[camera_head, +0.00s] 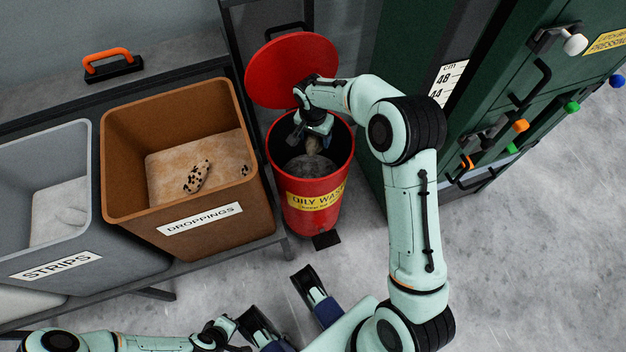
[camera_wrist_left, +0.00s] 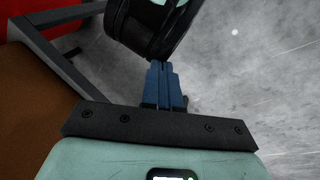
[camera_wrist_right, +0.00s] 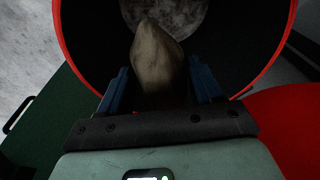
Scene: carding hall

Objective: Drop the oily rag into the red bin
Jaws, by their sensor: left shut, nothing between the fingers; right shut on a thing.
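The red bin (camera_head: 311,218) stands on the floor with a yellow label reading "OILY WAS…", partly cut off. Its round red lid (camera_head: 285,68) is raised behind the opening. My right gripper (camera_head: 311,138) is at the bin's mouth, shut on the oily rag (camera_head: 313,147). In the right wrist view the greyish-brown rag (camera_wrist_right: 158,60) sticks out between the blue fingers, over the dark inside of the bin with a grey round surface deep in it. My left gripper (camera_wrist_left: 166,85) is shut and empty, away from the bin over the floor.
A brown "DROPPINGS" bin (camera_head: 125,190) and a grey "STRIPS" bin (camera_head: 125,258) stand left of the red bin. A green cabinet (camera_head: 490,110) with coloured knobs stands close on the right. A black pedal (camera_head: 327,240) is at the red bin's foot. Floor in front is clear.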

